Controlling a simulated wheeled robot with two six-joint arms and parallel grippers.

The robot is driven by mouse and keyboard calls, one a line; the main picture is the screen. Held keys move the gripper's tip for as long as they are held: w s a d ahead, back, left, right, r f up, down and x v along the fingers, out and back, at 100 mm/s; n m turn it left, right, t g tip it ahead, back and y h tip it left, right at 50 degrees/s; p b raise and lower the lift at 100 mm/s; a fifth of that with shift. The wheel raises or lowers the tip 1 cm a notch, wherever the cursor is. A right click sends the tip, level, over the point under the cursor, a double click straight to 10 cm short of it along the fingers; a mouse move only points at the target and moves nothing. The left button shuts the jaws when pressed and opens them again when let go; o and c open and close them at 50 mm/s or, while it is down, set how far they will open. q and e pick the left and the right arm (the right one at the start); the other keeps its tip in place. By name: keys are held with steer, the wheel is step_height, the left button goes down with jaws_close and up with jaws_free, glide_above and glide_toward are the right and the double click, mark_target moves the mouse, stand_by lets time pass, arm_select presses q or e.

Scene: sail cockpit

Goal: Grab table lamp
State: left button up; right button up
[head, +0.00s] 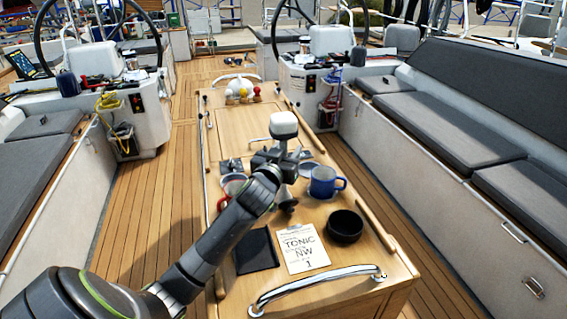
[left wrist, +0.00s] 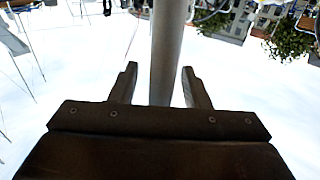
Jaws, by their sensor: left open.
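The table lamp (head: 284,123) stands on the wooden cockpit table, with a white rounded head on a grey stem. My left gripper (head: 284,158) is at the stem, below the head, and hides part of it. The lamp's lower part shows beneath the gripper. In the left wrist view, the grey stem (left wrist: 168,50) runs upright between the two open fingers of my left gripper (left wrist: 159,72). A gap shows on each side of the stem, so the fingers look apart from it. My right gripper is not in view.
The table (head: 335,285) also holds a blue mug (head: 323,183), a red mug (head: 232,184) partly behind my arm, a black bowl (head: 345,227), a paper note (head: 301,248) and a dark pad (head: 257,250). A metal rail (head: 318,283) edges the near end.

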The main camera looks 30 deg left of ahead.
arm_select(q)
jaws_close()
steer(key=shift+r, duration=0.15)
